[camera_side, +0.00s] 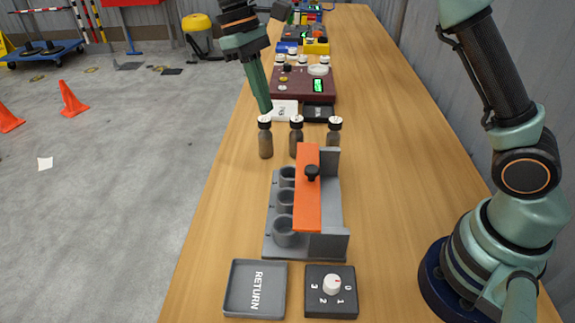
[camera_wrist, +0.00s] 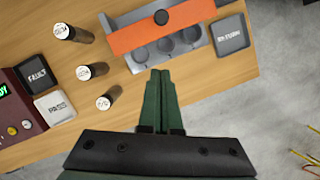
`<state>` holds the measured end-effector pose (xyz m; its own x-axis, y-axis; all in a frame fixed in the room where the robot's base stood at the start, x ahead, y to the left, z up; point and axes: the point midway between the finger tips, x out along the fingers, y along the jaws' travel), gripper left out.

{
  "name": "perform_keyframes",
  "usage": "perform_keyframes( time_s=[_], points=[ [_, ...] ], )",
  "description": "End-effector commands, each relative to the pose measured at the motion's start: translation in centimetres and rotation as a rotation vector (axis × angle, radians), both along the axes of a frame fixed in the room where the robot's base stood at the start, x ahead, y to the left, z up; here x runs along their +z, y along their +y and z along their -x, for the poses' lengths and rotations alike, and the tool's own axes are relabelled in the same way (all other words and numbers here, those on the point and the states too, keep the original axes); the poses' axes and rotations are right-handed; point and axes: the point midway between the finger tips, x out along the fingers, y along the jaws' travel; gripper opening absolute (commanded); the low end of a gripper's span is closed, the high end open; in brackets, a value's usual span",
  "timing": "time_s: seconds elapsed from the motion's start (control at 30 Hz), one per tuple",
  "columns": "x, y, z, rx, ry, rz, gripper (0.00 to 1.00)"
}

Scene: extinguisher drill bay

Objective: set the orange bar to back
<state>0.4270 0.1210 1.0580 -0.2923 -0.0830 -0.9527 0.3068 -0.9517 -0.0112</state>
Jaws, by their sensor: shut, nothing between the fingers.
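The orange bar (camera_side: 307,188) lies along the top of a grey rack (camera_side: 331,219) in the side view, with a black knob on it. It also shows in the wrist view (camera_wrist: 140,36), running beside the round cups of the rack (camera_wrist: 203,58). The cups are visible and empty, on the bar's left in the side view. My gripper (camera_side: 266,108) points down beyond the rack, above the table's left edge and close to the leftmost bottle. In the wrist view my gripper (camera_wrist: 160,75) has its fingers together and empty, with its tips appearing near the rack's cup side.
Several brown bottles (camera_side: 334,132) with white-topped caps stand behind the rack. A RETURN tray (camera_side: 233,289) and a dial box (camera_side: 344,307) sit in front. Small black and white pads and a maroon device (camera_side: 300,85) lie farther back. Bare table (camera_side: 400,200) is right of the rack.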

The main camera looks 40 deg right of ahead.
Motion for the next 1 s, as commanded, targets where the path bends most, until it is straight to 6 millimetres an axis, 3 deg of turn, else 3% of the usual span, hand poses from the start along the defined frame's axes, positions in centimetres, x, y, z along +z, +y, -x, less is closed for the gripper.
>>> perform_keyframes(
  time_s=[0.37, 0.57, 0.9, 1.0],
  points=[
    [-0.7, -0.1, 0.2, -0.001, 0.001, 0.001, 0.00],
    [-3.3, -0.4, 1.1, -0.001, 0.003, 0.000, 0.00],
    [-9.7, -1.0, 3.0, -0.001, 0.003, 0.000, 0.00],
    [-9.7, -1.4, 4.1, -0.001, -0.001, -0.001, 0.00]
  ],
)
